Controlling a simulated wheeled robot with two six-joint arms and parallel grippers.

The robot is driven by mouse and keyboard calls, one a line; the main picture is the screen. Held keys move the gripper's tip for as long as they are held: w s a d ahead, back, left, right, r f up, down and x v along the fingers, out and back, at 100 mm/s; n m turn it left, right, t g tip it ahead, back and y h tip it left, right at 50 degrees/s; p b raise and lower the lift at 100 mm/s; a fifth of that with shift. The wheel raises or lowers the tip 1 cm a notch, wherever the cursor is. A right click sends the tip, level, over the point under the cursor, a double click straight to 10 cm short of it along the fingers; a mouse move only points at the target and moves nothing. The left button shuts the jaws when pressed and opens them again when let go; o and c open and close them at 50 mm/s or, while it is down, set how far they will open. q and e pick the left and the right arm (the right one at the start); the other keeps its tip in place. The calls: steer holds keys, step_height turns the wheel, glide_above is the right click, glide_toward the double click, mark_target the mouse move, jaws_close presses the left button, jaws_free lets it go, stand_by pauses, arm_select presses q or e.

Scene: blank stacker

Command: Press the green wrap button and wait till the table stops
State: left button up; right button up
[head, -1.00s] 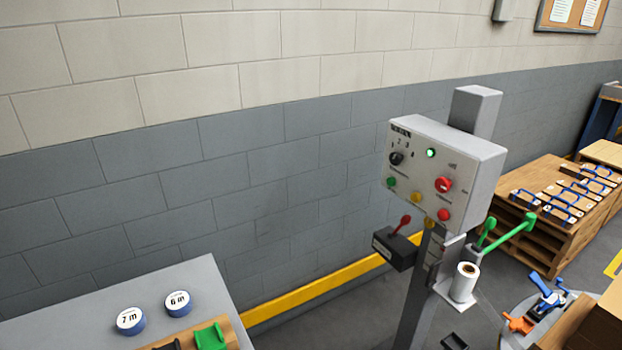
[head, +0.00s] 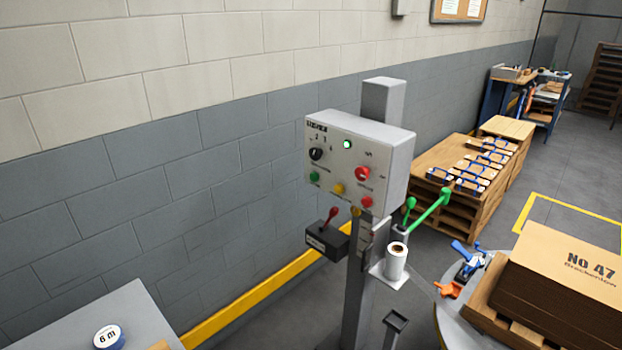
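A grey control box (head: 358,160) stands on a post in the middle of the head view. The green button (head: 314,176) is at the lower left of its face, under a black knob (head: 316,154). A yellow button (head: 338,189), a red button (head: 367,202) and a larger red knob (head: 362,174) are beside it. A small green lamp (head: 347,144) near the top looks lit. Neither gripper is in view.
A black box with a red lever (head: 327,238) hangs left of the post. A white film roll (head: 396,262) and green handles (head: 430,211) are on its right. Pallets with blue-handled tools (head: 470,170) stand behind. A grey table (head: 95,315) is at lower left.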

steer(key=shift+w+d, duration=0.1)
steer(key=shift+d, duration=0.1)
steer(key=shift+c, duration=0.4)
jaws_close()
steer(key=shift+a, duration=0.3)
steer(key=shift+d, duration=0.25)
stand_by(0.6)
